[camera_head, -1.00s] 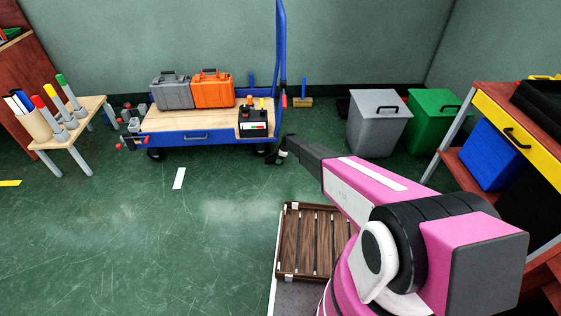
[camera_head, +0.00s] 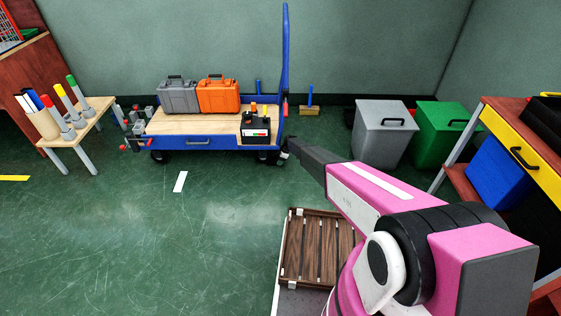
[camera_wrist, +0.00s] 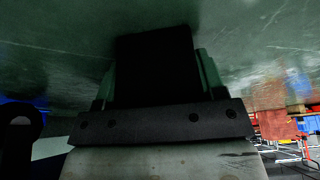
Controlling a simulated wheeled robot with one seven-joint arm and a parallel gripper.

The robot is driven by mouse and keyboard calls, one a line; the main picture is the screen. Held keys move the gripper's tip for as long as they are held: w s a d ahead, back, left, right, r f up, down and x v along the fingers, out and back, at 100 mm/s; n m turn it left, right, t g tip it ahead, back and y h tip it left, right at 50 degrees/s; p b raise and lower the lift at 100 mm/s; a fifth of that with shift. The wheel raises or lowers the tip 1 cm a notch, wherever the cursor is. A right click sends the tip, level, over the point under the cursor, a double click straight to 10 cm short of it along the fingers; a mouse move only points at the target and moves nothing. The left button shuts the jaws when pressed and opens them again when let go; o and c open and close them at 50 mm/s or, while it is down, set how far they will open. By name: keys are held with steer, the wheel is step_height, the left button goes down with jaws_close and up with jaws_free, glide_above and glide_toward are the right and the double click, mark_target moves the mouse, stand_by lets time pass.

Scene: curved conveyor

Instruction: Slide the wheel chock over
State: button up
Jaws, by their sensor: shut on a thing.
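My gripper (camera_head: 286,154) is low beside the right end of the blue cart (camera_head: 226,142), close to its right wheel (camera_head: 263,156). In the wrist view a plain black block (camera_wrist: 155,65), which looks like the wheel chock, sits between my two greenish fingers. My gripper is shut on it. In the head view the chock is too small and dark to tell apart from the gripper and wheel. Whether it touches the wheel or floor cannot be told.
A grey case (camera_head: 178,97), an orange case (camera_head: 218,96) and a battery (camera_head: 256,128) stand on the cart. Grey (camera_head: 383,135) and green (camera_head: 438,135) bins stand to the right. A slatted wooden pallet (camera_head: 318,245) lies in front.

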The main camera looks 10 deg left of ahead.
steer(key=o, duration=1.2)
steer(key=shift+r, duration=0.1)
steer(key=v, duration=1)
steer(key=shift+r, duration=0.35)
steer(key=shift+w+d, duration=0.1)
steer(key=s+d+r+m+h, duration=0.1)
steer(key=s+d+r+m, duration=0.4)
steer(key=s+d+r, duration=0.75)
steer(key=s+d+r+m+h, duration=0.1)
steer(key=s+d+r+m, duration=0.4)
steer(key=s+d+r, duration=0.7)
steer(key=s+d+r+m+h, duration=0.1)
steer(key=s+d+r+m, duration=0.2)
steer(key=s+r, duration=0.3)
steer(key=s+d+r+m, duration=0.3)
steer(key=s+r, duration=0.4)
steer(key=s, duration=0.6)
steer(key=s+d+r+m+h, duration=0.1)
steer(key=s+d+r+m, duration=0.2)
steer(key=s+r, duration=0.3)
steer(key=s, duration=0.3)
steer(key=shift+s+r+h, duration=0.2)
steer(key=shift+h, duration=0.1)
